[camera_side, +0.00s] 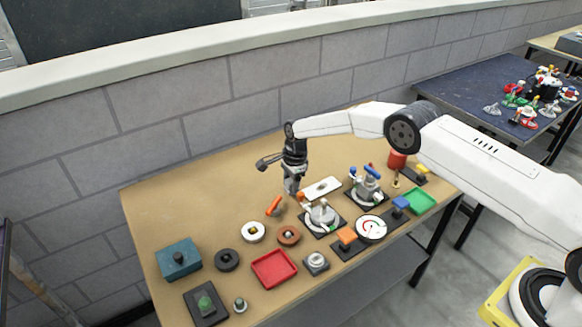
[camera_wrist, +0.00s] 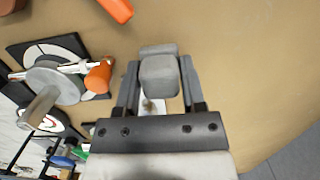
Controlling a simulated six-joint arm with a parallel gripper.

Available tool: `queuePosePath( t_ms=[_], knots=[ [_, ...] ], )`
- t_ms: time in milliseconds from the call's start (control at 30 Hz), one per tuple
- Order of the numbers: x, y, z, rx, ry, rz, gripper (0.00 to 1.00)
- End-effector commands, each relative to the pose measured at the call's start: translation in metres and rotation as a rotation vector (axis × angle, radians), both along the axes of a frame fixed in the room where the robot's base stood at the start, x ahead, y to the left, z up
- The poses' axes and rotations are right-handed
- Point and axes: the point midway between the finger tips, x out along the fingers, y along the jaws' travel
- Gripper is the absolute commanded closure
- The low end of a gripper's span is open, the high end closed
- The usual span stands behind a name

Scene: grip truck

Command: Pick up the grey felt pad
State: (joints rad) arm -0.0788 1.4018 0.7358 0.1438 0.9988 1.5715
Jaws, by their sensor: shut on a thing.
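My gripper (camera_side: 292,187) is over the back middle of the table, pointing down. In the wrist view its two dark fingers are closed on a grey, block-like piece with rounded edges, which I take to be the grey felt pad (camera_wrist: 158,77). A small grey part also shows at the gripper's tip in the side view. The pad seems to be above the tabletop, but I cannot tell the height. Its underside is hidden.
A white plate (camera_side: 321,188) lies just right of my gripper. An orange handle (camera_side: 273,206) lies to the front left. A grey round fixture (camera_side: 322,218) on a black base stands in front. A red tray (camera_side: 274,268) is nearer. The table's back left is clear.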

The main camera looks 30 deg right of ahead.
Motion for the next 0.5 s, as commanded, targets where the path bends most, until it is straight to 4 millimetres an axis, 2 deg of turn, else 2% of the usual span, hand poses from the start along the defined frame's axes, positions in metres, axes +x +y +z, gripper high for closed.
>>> queuePosePath(
  t_ms=[100, 500],
  knots=[
    [0.000, 0.000, 0.016, 0.000, -0.002, 0.000, 1.00],
    [-0.022, -0.002, 0.042, 0.000, -0.001, 0.000, 1.00]
  ],
)
